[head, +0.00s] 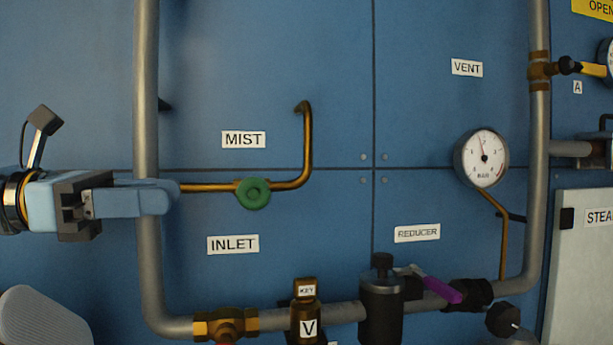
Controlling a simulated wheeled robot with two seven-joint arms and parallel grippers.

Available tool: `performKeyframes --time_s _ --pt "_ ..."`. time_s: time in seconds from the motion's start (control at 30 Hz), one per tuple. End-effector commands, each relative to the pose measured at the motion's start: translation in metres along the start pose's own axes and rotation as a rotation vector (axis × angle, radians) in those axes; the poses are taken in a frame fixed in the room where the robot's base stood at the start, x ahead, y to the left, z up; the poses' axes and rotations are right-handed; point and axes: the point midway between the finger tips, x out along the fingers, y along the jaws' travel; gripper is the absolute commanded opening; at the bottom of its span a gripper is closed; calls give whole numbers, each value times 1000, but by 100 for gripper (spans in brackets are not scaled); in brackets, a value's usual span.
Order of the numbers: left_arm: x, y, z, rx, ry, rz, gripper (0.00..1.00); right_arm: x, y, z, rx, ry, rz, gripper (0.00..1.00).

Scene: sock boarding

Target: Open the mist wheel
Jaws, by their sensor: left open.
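The mist wheel is a small round green handwheel (253,193) on a thin brass pipe (210,187), below the white MIST label (244,139). The brass pipe runs right from the wheel and bends upward. My left gripper (172,197) comes in from the left, in front of the grey vertical pipe. Its fingertips point right, toward the wheel, with a gap between them and the wheel. Its fingers overlap in this view, so the space between them is hidden. Nothing shows held in it. My right gripper is not in view.
A grey pipe (146,90) runs down the left and along the bottom. The bottom run carries a brass valve (226,322), a key block (306,318) and a dark reducer (381,305). A pressure gauge (482,158) is at right. The blue panel right of the wheel is mostly clear.

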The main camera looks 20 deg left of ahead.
Motion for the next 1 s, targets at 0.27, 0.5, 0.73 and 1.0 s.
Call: performKeyframes --time_s 0.27,0.5,0.73,1.0 --pt "15 -3 -4 -94 11 6 44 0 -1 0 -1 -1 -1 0" --pt "70 -2 -4 -91 12 7 44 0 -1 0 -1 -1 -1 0" --pt "114 -2 -4 -90 11 8 44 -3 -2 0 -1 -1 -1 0" --pt "132 -2 -4 -89 10 8 44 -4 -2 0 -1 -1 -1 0"
